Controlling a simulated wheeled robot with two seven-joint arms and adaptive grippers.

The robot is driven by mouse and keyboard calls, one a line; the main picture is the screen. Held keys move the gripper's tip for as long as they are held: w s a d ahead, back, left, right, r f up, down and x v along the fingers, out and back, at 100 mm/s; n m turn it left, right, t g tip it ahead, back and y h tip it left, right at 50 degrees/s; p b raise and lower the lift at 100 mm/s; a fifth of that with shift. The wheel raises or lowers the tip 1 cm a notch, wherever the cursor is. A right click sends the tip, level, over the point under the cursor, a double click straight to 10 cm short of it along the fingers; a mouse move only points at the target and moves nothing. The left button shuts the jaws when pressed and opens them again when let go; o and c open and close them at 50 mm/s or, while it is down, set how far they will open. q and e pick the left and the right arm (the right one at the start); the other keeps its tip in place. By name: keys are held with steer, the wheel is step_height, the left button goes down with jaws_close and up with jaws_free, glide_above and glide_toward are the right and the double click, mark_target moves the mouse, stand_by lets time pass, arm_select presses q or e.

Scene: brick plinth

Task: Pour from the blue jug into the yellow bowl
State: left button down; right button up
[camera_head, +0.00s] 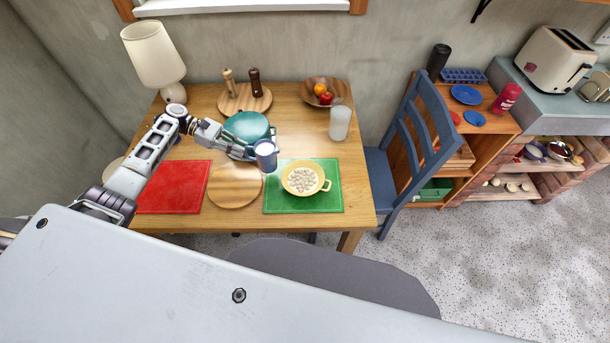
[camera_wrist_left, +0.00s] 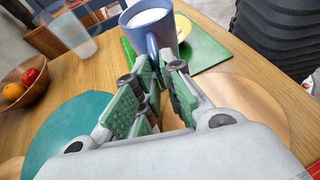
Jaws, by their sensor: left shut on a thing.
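The blue jug (camera_head: 266,156) is upright at the tip of my left gripper (camera_head: 249,150), between the round wooden board and the teal round item. In the left wrist view the jug (camera_wrist_left: 141,36) shows white contents, and my left gripper (camera_wrist_left: 158,75) is shut on its handle. I cannot tell how far its base is above the table. The yellow bowl (camera_head: 325,185) sits on the green mat, right of and nearer than the jug, and holds many whitish pieces. In the left wrist view the bowl is mostly hidden behind the jug. My right gripper is not in view.
The green mat (camera_head: 334,203), round wooden board (camera_head: 235,190) and red mat (camera_head: 174,188) lie along the front. Behind stand a teal round item (camera_head: 246,126), a fruit bowl (camera_head: 338,91), a clear tumbler (camera_head: 340,123) and a lamp (camera_head: 153,54). A blue chair (camera_head: 408,140) stands right.

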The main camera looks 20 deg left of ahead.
arm_select(q)
steer(key=shift+s+a+f+m+b, duration=0.15)
steer(key=shift+a+f+m+b, duration=0.15)
steer(key=shift+a+f+b, duration=0.65)
steer(key=shift+d+g, duration=0.1)
steer(key=shift+g, duration=0.2)
steer(key=d+r+y+p, duration=0.1)
steer(key=r+y+p, duration=0.1)
steer(key=p, duration=0.3)
steer(key=shift+d+r, duration=0.1)
steer(key=shift+d, duration=0.25)
steer(key=shift+s+d+r, duration=0.1)
steer(key=shift+d, duration=0.05)
steer(key=shift+d+y+p, duration=0.1)
steer(key=shift+y+p, duration=0.2)
steer(key=shift+p, duration=0.05)
